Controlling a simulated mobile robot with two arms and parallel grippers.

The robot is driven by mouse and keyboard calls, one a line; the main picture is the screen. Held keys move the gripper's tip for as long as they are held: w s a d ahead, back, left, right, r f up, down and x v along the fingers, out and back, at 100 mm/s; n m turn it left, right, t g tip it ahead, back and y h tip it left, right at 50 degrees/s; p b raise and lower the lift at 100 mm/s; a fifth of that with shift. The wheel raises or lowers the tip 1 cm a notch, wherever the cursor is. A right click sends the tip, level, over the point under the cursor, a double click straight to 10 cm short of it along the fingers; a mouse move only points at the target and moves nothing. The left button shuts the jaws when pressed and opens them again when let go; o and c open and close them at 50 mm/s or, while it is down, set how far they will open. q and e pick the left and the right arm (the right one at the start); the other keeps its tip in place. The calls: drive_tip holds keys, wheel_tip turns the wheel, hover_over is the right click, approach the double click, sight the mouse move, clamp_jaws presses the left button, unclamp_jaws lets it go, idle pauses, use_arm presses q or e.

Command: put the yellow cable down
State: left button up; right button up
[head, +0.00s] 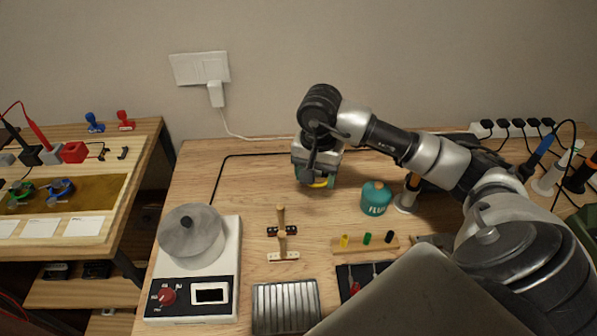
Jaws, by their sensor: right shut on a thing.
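My right gripper (318,180) reaches over the back middle of the wooden workbench, pointing down. My left gripper is not in view.
A teal flux container (375,198) stands just right of the gripper. A hot plate (192,290) with a lidded pot (193,237) is at front left. A wooden holder (364,245) with coloured pegs lies in front. Bare bench (240,185) lies left of the gripper.

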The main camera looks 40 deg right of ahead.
hover_over(289, 186)
wheel_tip(289, 186, down, 6)
drive_tip(key=shift+s+r, duration=0.1)
drive_tip(key=shift+r, duration=0.15)
drive_tip(key=shift+f, duration=0.15)
drive_tip(key=shift+f+p, duration=0.45)
drive_tip(key=shift+f, duration=1.5)
drive_tip(key=shift+f, duration=0.2)
drive_tip(key=o, duration=0.9)
drive_tip(key=shift+r, duration=0.15)
